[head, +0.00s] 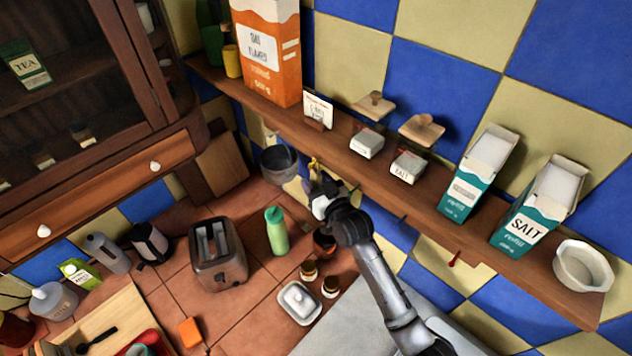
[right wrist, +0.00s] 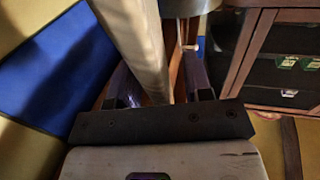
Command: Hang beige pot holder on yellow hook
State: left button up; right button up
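My right gripper (head: 320,196) is just below the front edge of the wooden shelf, beside a small yellow hook (head: 314,164). In the right wrist view, a beige panel, apparently the pot holder (right wrist: 138,40), passes edge-on between the gripper's two spread fingers (right wrist: 158,85). A gap shows on the panel's right side, and the fingers do not look closed on it. In the head view the pot holder is hard to make out, being mostly hidden around the gripper. Whether its loop touches the hook is not visible. My left gripper is not in view.
The shelf (head: 430,215) carries boxes, jars and a white bowl (head: 583,267). A grey pot (head: 279,163) is close left of the gripper. A red hook (head: 453,260) is further right. A green bottle (head: 276,230) and toaster (head: 218,253) stand on the counter below.

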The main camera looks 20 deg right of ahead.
jog(key=shift+s, duration=0.25)
jog(key=s+d+b, duration=0.2)
jog(key=s, duration=1.1)
jog(key=shift+s, duration=0.1)
jog(key=s+f+g+h+p, duration=0.1)
jog(key=s+f+g+p, duration=0.1)
jog(key=s, duration=0.8)
jog(key=s+a+f+g+p, duration=0.1)
jog(key=s+f+g+p, duration=0.2)
jog(key=s+g, duration=0.4)
jog(key=s+f+g+h+p, duration=0.1)
jog(key=s+f+g+p, duration=0.2)
jog(key=s, duration=1)
jog(key=shift+s+a+f+g+h, duration=0.2)
jog(key=shift+s+f+g+h, duration=0.15)
jog(key=shift+g, duration=0.75)
